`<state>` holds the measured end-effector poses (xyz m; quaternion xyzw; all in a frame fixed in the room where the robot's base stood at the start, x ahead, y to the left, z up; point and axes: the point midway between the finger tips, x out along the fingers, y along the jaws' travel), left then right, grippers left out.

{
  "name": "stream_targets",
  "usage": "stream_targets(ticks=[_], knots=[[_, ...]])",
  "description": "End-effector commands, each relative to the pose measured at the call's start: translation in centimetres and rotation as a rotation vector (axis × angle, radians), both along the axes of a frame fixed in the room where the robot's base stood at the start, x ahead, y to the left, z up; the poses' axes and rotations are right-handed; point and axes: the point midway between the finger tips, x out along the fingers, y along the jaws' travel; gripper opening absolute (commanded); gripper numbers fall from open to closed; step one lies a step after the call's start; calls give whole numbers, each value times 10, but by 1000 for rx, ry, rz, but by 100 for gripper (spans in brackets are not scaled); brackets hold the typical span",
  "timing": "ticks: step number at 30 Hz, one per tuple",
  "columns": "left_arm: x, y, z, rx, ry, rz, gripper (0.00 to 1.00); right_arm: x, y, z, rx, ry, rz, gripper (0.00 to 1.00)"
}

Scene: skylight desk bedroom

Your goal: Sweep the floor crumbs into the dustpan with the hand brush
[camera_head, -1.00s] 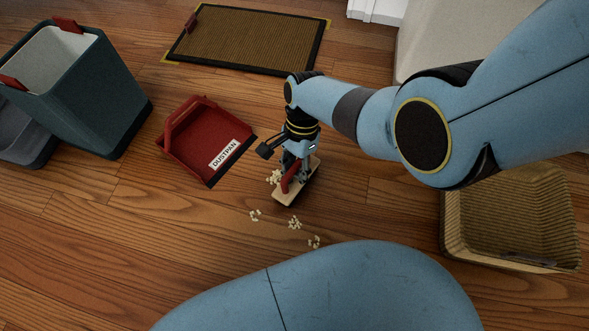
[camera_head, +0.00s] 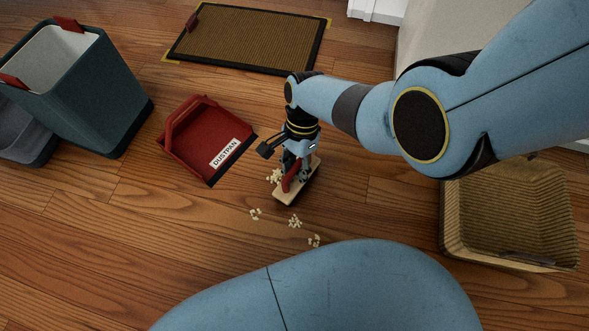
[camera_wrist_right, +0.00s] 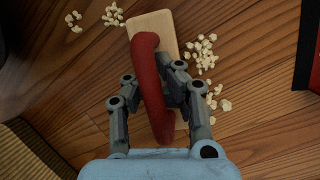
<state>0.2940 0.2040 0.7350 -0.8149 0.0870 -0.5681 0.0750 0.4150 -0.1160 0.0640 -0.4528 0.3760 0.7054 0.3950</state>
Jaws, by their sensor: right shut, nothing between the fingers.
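The hand brush has a pale wooden block (camera_head: 284,197) and a red handle (camera_head: 293,175); it rests on the floor, its bristles mostly hidden. My right gripper (camera_head: 295,163) is shut and empty, low at the brush. In the right wrist view its fingers (camera_wrist_right: 152,82) lie along both sides of the red handle (camera_wrist_right: 150,90); contact is unclear. The red dustpan (camera_head: 190,148) lies left of the brush, its dark lip facing it. Crumbs lie beside the block (camera_head: 274,176) and in separate clusters nearer me (camera_head: 294,222). My left gripper is not in view.
A teal bin (camera_head: 100,95) stands at the left beside a grey one. A brown mat (camera_head: 248,38) lies at the back. A ribbed basket (camera_head: 465,215) stands at the right. Open wooden floor lies left of the crumbs.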

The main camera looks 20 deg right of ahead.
Motion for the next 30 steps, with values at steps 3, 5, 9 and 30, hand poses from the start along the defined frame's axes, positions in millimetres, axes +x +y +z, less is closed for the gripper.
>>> stream_targets(ticks=[3, 5, 9, 30], knots=[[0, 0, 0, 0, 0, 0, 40, 0, 0, 0, 0, 0, 0, 0], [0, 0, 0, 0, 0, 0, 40, 0, 0, 0, 0, 0, 0, 0], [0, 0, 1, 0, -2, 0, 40, 0, 0, -1, 0, 1, 0, 0], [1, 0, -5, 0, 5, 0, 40, 15, 26, -2, 0, 0, 0, 0]])
